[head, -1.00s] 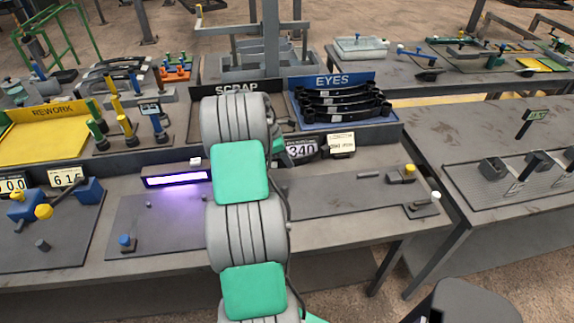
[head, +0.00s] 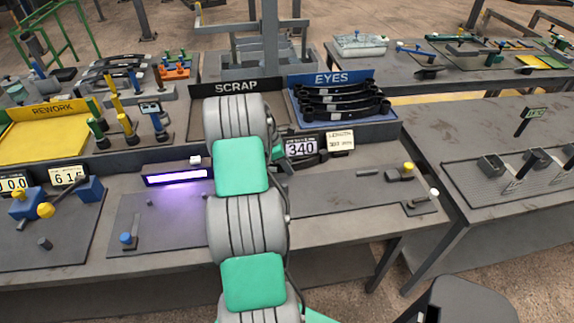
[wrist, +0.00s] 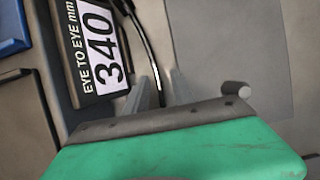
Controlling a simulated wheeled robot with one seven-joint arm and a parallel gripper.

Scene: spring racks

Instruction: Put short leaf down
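My gripper (wrist: 163,90) shows in the wrist view as a green body with two grey fingers reaching away from the camera. A thin black strip, seemingly the short leaf (wrist: 147,45), runs between the fingers, seen edge-on. The fingers look close against it on both sides. Its far end passes beside the 340 sign (wrist: 103,47) and leaves the picture at the top. In the head view my arm hides most of the gripper; a dark piece, likely the leaf (head: 308,161), shows right of it, just below the 340 sign (head: 301,148).
The blue EYES tray (head: 345,125) holds several black leaves behind the bench edge. The SCRAP bin (head: 236,87) stands left of it and the yellow REWORK tray (head: 45,143) further left. A lit purple lamp bar (head: 178,177) and small posts stand on the bench.

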